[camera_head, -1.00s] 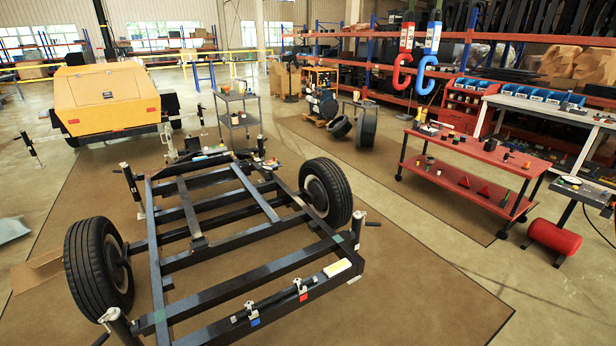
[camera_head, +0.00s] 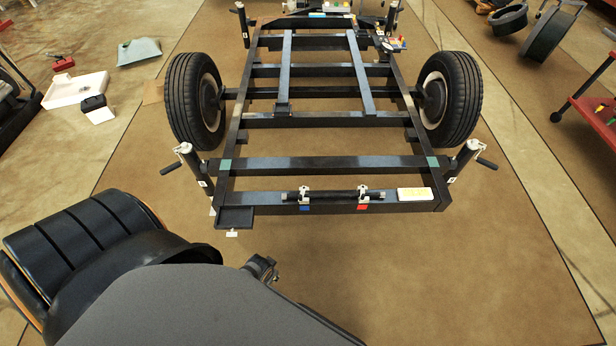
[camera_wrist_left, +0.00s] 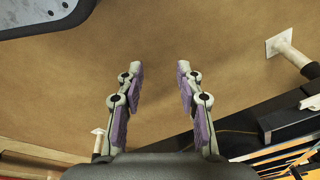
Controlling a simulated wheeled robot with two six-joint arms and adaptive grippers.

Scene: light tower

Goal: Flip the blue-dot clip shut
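The blue-dot clip (camera_head: 305,194) is a small pale clip on the front rail of the black trailer frame (camera_head: 325,164) in the head view, above a blue mark. A second clip (camera_head: 363,197) sits to its right above a red mark. A dark rod (camera_head: 335,195) runs along the rail at the clips. The clips are too small to tell open from shut. My left gripper (camera_wrist_left: 158,72) shows in the left wrist view, fingers apart and empty over brown floor. In the head view my dark arm fills the lower left, short of the rail. My right gripper is not in view.
Two wheels (camera_head: 193,101) (camera_head: 449,98) flank the frame. Jack posts with crank handles (camera_head: 193,160) (camera_head: 464,160) stand at its front corners. The brown mat (camera_head: 440,275) in front is clear on the right.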

